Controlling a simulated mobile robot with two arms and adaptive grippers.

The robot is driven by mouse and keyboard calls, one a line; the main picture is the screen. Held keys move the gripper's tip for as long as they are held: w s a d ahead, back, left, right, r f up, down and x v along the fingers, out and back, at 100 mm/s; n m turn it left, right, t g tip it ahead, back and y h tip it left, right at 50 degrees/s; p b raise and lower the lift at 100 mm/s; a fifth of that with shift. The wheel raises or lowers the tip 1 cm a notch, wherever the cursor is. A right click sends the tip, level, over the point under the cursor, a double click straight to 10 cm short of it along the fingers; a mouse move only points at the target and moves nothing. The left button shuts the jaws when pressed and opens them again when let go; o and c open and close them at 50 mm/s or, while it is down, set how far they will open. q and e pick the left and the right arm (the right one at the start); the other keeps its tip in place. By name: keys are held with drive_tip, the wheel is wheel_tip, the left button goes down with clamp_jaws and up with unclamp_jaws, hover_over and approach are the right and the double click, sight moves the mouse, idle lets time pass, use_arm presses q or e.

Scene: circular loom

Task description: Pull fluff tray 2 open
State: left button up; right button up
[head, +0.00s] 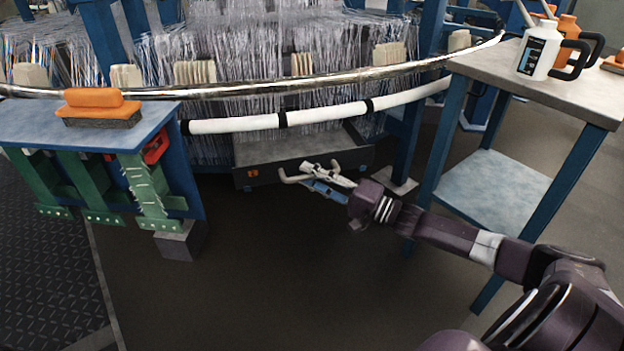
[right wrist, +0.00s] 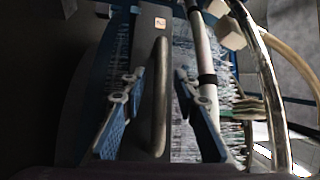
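Fluff tray 2 is the low dark-fronted box (head: 350,163) under the loom, with a small orange label (head: 252,173) at the left of its front. The label also shows in the right wrist view (right wrist: 160,22). A pale bar handle (head: 290,179) stands out from the front. My right gripper (head: 313,177) is at the handle. In the right wrist view the handle (right wrist: 160,95) runs between the two blue-padded fingers of the right gripper (right wrist: 158,82). The fingers are apart, one on each side, with gaps visible. My left gripper is not in view.
A white tube (head: 240,125) and a shiny ring (head: 260,90) curve above the tray. A side table (head: 590,95) with bottles (head: 540,50) stands at the right. A blue bench (head: 60,130) with an orange brush (head: 98,104) stands at the left. The floor in front is clear.

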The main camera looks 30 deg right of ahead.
drive_tip(key=shift+c, duration=0.2)
clamp_jaws()
